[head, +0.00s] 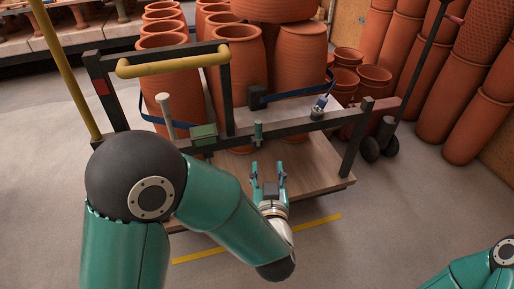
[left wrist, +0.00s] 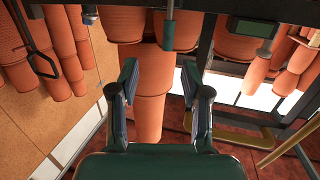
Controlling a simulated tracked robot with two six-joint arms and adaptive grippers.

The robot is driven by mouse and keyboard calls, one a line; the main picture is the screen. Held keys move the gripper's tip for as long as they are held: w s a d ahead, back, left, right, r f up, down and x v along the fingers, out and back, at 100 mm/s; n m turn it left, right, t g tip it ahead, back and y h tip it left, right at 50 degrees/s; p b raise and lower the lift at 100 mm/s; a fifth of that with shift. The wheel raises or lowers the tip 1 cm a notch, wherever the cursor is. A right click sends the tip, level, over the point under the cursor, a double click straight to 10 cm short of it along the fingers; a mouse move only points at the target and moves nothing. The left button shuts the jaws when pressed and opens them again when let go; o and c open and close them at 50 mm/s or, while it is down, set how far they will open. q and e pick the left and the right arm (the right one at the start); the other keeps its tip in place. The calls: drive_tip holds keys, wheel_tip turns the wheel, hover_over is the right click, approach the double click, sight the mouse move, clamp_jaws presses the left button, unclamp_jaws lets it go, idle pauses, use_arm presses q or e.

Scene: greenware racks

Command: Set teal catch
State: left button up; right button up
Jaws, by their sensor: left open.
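The teal catch (head: 258,133) is a small upright teal cylinder on the dark front rail of a cart. It also shows in the left wrist view (left wrist: 168,25), hanging at top centre in that upside-down picture. My left gripper (head: 268,167) is open and empty, its fingers pointing toward the cart. It is just below the catch in the head view and apart from it. In the left wrist view the two fingertips (left wrist: 160,75) stand wide apart, with the catch beyond them. My right gripper is out of view.
The cart's wooden deck (head: 318,163) carries several terracotta pots (head: 237,60). A green box (head: 204,133) and a pale upright handle (head: 165,112) sit left on the rail (head: 292,127). A blue-and-white piece (head: 319,107) sits right. A yellow line (head: 318,222) crosses the open floor.

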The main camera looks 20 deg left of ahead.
sight(259, 128)
use_arm(q)
drive_tip(key=shift+n+t+y, duration=0.4)
drive_tip(key=shift+y, duration=0.4)
drive_tip(key=b+x, duration=0.1)
drive_tip(key=x, duration=0.4)
drive_tip(key=r+b+x, duration=0.1)
drive_tip(key=x, duration=0.4)
drive_tip(key=b+x, duration=0.1)
drive_tip(key=x, duration=0.5)
drive_tip(key=shift+s+a+r, duration=0.15)
drive_tip(key=shift+a, duration=0.2)
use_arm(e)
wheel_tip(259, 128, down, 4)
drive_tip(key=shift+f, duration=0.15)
